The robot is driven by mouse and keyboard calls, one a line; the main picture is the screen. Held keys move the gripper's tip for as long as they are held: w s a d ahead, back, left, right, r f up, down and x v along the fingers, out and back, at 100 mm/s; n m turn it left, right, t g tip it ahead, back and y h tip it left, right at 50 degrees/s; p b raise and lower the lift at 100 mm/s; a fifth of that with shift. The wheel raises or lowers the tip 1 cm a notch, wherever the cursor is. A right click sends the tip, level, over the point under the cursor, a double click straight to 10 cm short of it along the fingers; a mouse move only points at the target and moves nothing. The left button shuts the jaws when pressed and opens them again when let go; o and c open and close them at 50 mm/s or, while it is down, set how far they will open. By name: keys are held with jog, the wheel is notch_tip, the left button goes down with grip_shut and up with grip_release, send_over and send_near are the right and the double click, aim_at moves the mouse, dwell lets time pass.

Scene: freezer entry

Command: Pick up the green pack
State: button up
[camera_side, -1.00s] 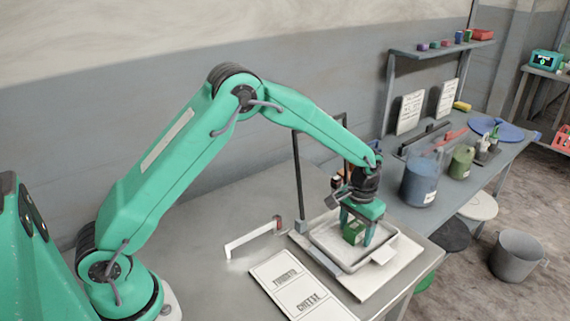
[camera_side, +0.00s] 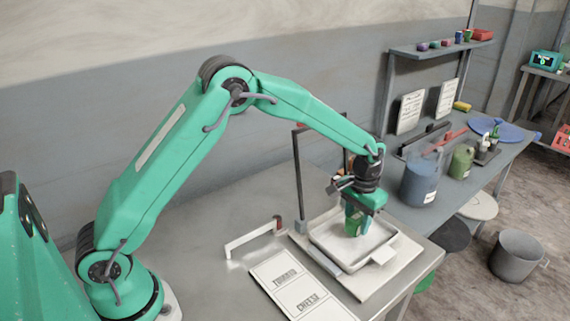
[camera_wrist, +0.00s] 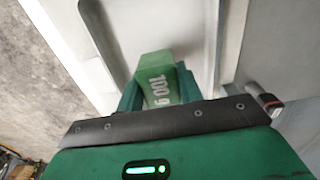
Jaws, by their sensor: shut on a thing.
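The green pack (camera_wrist: 157,78), marked "100 g", sits between the two fingers of my gripper (camera_wrist: 158,88) in the wrist view. My gripper is shut on it. In the side view the green pack (camera_side: 352,224) shows under my gripper (camera_side: 360,218), partly hidden by the fingers. Both are over the white tray (camera_side: 345,262), which stands on a pale board. I cannot tell whether the pack still touches the tray.
A dark post frame (camera_side: 298,180) stands just behind the tray. A label card (camera_side: 290,285) reading "TOMATO" and "CHEESE" lies to the left, with a white bar handle (camera_side: 250,238) behind it. A blue container (camera_side: 418,184) stands to the right.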

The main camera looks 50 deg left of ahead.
jog(key=s+d+r, duration=0.8)
jog(key=shift+d, duration=0.35)
jog(key=shift+r, duration=0.1)
dwell(0.4)
